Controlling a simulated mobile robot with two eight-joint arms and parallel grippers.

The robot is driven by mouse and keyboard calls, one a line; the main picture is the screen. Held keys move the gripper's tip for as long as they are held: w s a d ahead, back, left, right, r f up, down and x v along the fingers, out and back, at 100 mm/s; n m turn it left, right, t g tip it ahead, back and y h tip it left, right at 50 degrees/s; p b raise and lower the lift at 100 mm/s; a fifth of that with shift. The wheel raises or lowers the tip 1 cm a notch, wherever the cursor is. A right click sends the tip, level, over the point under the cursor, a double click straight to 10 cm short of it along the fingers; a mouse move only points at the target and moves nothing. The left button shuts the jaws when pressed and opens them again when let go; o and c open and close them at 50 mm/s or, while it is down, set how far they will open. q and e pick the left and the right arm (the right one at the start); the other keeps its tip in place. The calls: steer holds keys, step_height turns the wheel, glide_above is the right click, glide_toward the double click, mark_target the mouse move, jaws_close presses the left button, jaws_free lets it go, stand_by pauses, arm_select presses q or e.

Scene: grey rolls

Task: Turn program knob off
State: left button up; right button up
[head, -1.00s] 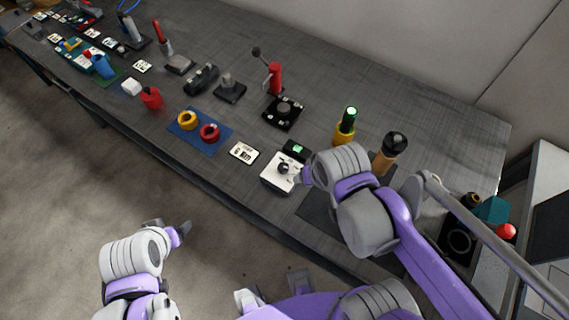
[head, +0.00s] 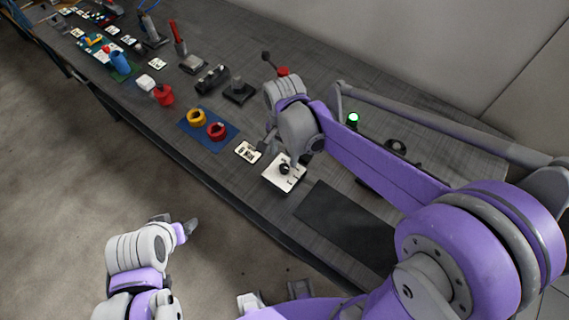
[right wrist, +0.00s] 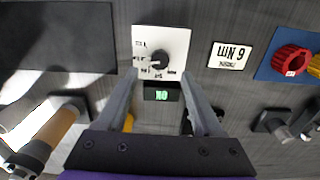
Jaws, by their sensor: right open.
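The program knob (head: 284,169) is a round black knob on a white square panel (head: 270,179) on the grey table. In the right wrist view the black knob (right wrist: 159,58) has small printed marks around it, and a small display (right wrist: 161,95) with green lit characters sits beside the panel. My right gripper (head: 285,148) is above the panel, open and empty; in the right wrist view its fingers (right wrist: 160,74) spread to either side of the panel's near edge, apart from the knob. My left gripper (head: 178,224) hangs over the floor, away from the table; its opening is unclear.
A white label card (head: 248,152) lies left of the panel. A bare dark mat (head: 345,220) lies right of the panel. Several tools stand farther left.

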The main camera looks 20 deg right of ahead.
mark_target(284, 167)
step_height(284, 167, down, 6)
steer(key=shift+r, duration=0.1)
jaws_close()
stand_by(0.5)
